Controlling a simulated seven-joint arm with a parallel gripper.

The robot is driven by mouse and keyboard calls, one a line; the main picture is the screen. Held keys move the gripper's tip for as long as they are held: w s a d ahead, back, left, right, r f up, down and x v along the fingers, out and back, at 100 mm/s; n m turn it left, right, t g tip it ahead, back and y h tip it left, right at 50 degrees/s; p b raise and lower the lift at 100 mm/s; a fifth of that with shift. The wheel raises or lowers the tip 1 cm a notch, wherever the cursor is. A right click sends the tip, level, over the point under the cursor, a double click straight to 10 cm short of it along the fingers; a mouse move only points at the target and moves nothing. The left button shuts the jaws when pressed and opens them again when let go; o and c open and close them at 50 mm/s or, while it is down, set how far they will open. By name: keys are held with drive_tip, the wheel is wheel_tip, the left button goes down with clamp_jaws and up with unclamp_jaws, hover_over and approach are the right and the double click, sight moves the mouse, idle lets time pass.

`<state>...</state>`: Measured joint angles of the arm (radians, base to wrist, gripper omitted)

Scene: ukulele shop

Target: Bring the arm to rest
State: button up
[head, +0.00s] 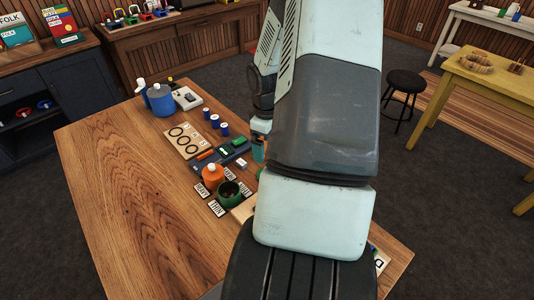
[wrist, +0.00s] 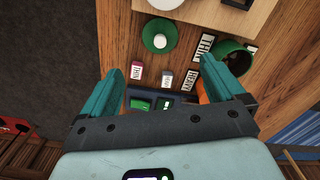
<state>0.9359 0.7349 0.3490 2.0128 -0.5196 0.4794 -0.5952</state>
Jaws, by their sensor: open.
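My gripper (wrist: 172,90) shows in the wrist view with its two teal fingers spread wide and nothing between them. It hangs above the wooden table (head: 110,190), over the area with small labelled blocks and a dark blue tray. In the head view my arm covers the right part of the table, and only a bit of the gripper (head: 259,150) shows beside it. The fingers look apart from the things below, though the exact height is hard to tell.
Near the gripper stand an orange bottle (head: 212,175), a dark green cup (head: 229,192) and label cards (head: 217,208). A blue jug (head: 160,100), ring board (head: 183,134) and blue-and-white spools (head: 215,121) stand farther back. The table's left part is clear. A black stool (head: 406,82) stands right.

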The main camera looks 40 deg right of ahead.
drive_tip(key=shift+r, duration=0.35)
idle(0.3)
